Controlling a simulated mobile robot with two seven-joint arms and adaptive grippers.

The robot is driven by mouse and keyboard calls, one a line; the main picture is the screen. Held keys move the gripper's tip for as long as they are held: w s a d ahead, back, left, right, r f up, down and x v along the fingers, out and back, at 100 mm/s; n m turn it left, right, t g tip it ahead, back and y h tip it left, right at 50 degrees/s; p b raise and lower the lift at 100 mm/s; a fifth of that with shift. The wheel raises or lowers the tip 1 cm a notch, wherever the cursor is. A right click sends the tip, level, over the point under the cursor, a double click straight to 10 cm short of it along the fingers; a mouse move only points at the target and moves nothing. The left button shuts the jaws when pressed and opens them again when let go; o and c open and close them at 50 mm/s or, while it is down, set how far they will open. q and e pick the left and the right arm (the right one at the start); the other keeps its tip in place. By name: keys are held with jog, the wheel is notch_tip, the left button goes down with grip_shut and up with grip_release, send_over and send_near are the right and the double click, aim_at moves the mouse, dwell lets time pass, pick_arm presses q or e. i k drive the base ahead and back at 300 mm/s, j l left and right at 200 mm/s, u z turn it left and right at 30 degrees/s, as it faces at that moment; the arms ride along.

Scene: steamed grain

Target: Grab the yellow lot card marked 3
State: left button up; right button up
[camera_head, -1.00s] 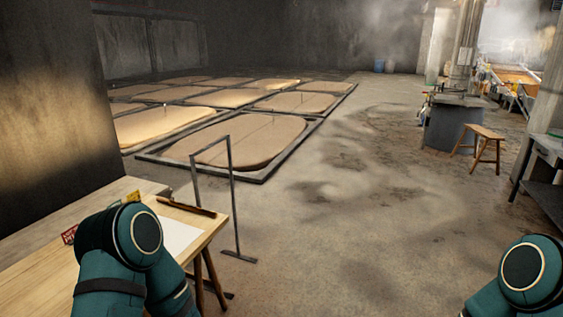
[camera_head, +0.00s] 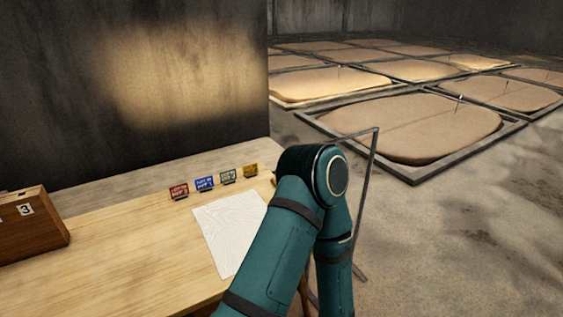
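The writing on the yellow card is too small to read.
A brown wooden box (camera_head: 40,232) marked 3 stands at the table's left. A white sheet (camera_head: 228,230) lies before the cards. A dark wall backs the table. A thin metal frame (camera_head: 375,150) stands beside it. Framed grain beds (camera_head: 415,128) cover the floor behind.

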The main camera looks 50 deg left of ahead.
aim_at(249, 171)
jog(key=i+u, duration=0.25)
jog(key=i, duration=0.15)
jog(key=i+l+u, duration=0.55)
jog(key=i, duration=0.2)
jog(key=i+l+u, duration=0.25)
jog(key=u, duration=0.15)
jog(key=i+l+u, duration=0.45)
jog(key=k+j, duration=0.05)
jog(key=j, duration=0.05)
